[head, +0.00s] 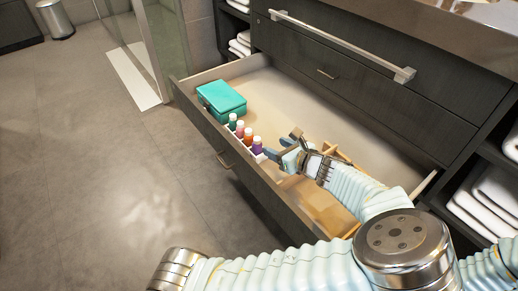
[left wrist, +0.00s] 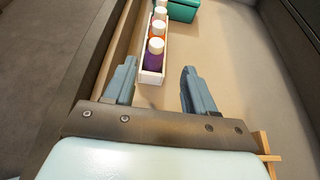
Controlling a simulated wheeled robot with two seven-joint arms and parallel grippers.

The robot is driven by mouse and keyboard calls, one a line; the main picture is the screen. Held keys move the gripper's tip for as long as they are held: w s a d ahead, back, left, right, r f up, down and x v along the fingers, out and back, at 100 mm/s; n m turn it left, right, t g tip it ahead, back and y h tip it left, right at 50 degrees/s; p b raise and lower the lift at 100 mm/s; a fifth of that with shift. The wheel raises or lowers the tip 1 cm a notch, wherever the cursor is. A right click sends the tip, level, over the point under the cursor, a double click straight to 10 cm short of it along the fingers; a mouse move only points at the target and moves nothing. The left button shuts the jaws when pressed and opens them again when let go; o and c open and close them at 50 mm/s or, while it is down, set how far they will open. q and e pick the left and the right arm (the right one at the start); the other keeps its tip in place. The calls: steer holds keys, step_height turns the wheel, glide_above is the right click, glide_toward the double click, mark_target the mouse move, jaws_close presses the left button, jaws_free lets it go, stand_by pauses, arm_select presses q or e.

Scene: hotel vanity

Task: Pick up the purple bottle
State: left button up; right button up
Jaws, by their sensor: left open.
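The purple bottle (head: 257,147) has a white cap and stands at the near end of a row of small bottles in a narrow white tray (head: 234,134), inside the open drawer. In the left wrist view the purple bottle (left wrist: 152,61) sits at the tray's near end, just ahead of and roughly between the fingertips. My left gripper (head: 279,147) is open and empty, to the right of the bottle in the head view. In the left wrist view its fingers (left wrist: 158,68) are spread wide, with no contact visible. My right gripper is not in view.
An orange bottle (head: 249,134) stands right beside the purple one, with pink and green bottles beyond. A teal box (head: 221,98) lies farther back. The drawer front (head: 211,131) runs close along the tray. Wooden dividers (head: 341,156) are near my wrist. The drawer's middle is bare.

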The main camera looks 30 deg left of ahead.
mark_target(259, 141)
arm_select(q)
steer(key=b+x, duration=0.1)
steer(key=x, duration=0.9)
steer(key=shift+s+a+f+b, duration=0.1)
steer(key=shift+a+b, duration=0.2)
steer(key=shift+b, duration=0.05)
jaws_close()
